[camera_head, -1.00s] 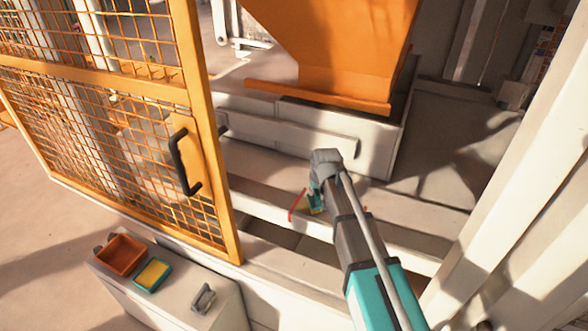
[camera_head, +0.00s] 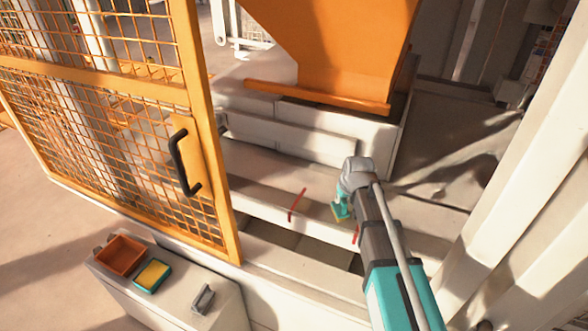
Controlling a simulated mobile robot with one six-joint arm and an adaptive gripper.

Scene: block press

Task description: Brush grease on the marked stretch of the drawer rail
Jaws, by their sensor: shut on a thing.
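The pale drawer rail (camera_head: 325,227) runs across the press opening, sloping down to the right. Two red marks cross it: a left one (camera_head: 297,205) and a right one (camera_head: 356,235), partly covered by my arm. My gripper (camera_head: 342,201) is shut on a small brush-like tool (camera_head: 338,214) with a yellowish end. The tool is at the rail between the marks, nearer the right one. I cannot tell if it touches the rail. The fingers are small and mostly hidden by the wrist. No grease layer is clear on the rail.
An orange mesh door (camera_head: 220,190) with a black handle stands at the left. The orange press part (camera_head: 335,50) is above and behind. A cabinet (camera_head: 165,295) at front left holds an orange tray (camera_head: 122,270), a teal tray (camera_head: 140,288) with yellow content and a grey holder (camera_head: 203,299).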

